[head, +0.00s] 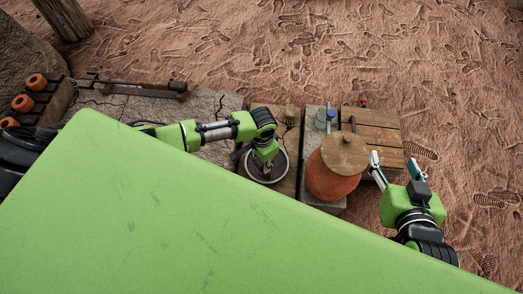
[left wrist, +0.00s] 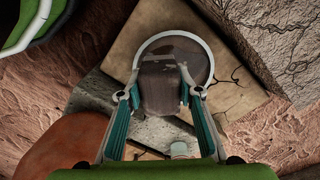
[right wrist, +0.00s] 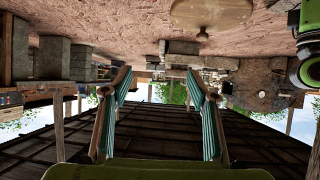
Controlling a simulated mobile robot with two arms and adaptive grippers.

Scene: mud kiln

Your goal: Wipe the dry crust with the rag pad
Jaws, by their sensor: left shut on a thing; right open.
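The rag pad appears to be the dark brown block (left wrist: 160,92) between my left fingers in the left wrist view. My left gripper (left wrist: 160,98) is shut on it, and it overlaps the near part of a round pale-rimmed dish (left wrist: 207,62). The dish also shows under the left gripper in the head view (head: 284,165). A dark brown surface (left wrist: 192,48) inside the rim may be the dry crust. I cannot tell whether the pad touches it. My right gripper (right wrist: 160,90) is open and empty; in the head view (head: 394,167) it is right of the jar.
An orange clay jar (head: 330,184) with a wooden lid (head: 345,150) stands between my grippers. A small fork-like tool (head: 289,115) and a bluish container (head: 320,118) are behind. Orange pots (head: 36,81) sit on a rack far left. My green body hides the foreground.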

